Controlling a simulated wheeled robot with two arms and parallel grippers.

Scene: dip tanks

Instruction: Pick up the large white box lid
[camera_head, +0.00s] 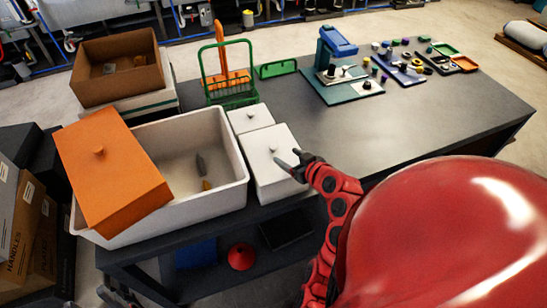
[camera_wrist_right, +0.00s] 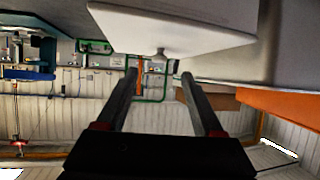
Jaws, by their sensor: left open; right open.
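The large white box lid (camera_head: 268,172) lies flat on its white box near the table's front edge, with a small knob on top. My right gripper (camera_head: 289,160) is at the lid's right side, just above it, with its fingers pointing towards the knob. In the right wrist view the lid (camera_wrist_right: 175,28) fills the top, and its knob shows just beyond and between the tips of my open right gripper (camera_wrist_right: 161,74). I cannot tell whether the fingers touch the knob. My left gripper (camera_head: 118,294) is low at the bottom left, dark and partly cut off, away from the lid.
A smaller white lidded box (camera_head: 249,119) stands just behind. A big white tank (camera_head: 225,195) is to the left, with an orange lid (camera_head: 112,168) tilted across it. A green wire basket (camera_head: 233,75) stands behind. The table's middle (camera_head: 330,130) is clear.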

